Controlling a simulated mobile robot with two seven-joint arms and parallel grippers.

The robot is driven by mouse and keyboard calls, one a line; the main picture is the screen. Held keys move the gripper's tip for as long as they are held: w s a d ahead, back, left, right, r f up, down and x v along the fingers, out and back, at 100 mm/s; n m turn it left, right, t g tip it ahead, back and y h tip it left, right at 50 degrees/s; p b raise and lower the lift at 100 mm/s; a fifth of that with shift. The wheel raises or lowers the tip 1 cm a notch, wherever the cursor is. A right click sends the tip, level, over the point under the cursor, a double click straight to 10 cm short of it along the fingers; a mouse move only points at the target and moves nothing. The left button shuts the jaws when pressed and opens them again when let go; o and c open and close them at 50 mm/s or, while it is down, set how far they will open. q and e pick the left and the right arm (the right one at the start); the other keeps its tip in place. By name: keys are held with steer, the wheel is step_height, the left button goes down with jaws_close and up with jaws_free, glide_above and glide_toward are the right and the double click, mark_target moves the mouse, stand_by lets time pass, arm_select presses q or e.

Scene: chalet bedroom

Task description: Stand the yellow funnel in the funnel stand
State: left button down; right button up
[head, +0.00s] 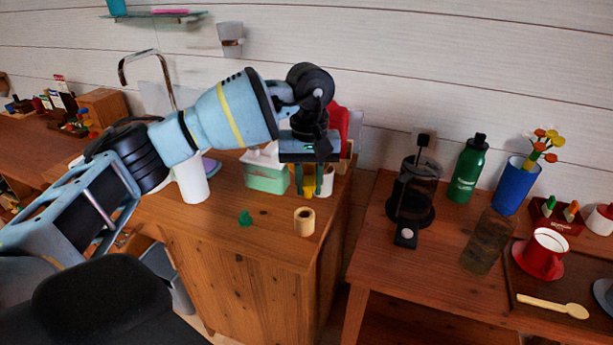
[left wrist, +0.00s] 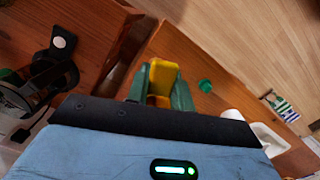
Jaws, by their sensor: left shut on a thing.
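My left gripper (head: 311,184) is over the wooden cabinet top near its right edge, pointing down. Its fingers are shut on the yellow funnel (head: 326,184), which is largely covered by the fingers. In the left wrist view the yellow funnel (left wrist: 163,75) shows between the green fingers of the gripper (left wrist: 160,98). A short tan cylinder with a round hole in its top (head: 304,222) stands on the cabinet just in front of the gripper; it looks like the funnel stand. The funnel is apart from it. My right gripper is not in view.
A small green piece (head: 245,218) lies on the cabinet top (head: 270,240). A green-and-white box (head: 266,172) and a white cylinder (head: 192,180) stand behind.

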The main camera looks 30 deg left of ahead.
arm_select(q)
steer(key=shift+w+a+r+n, duration=0.15)
steer(key=shift+w+a+n, duration=0.3)
steer(key=shift+a, duration=0.15)
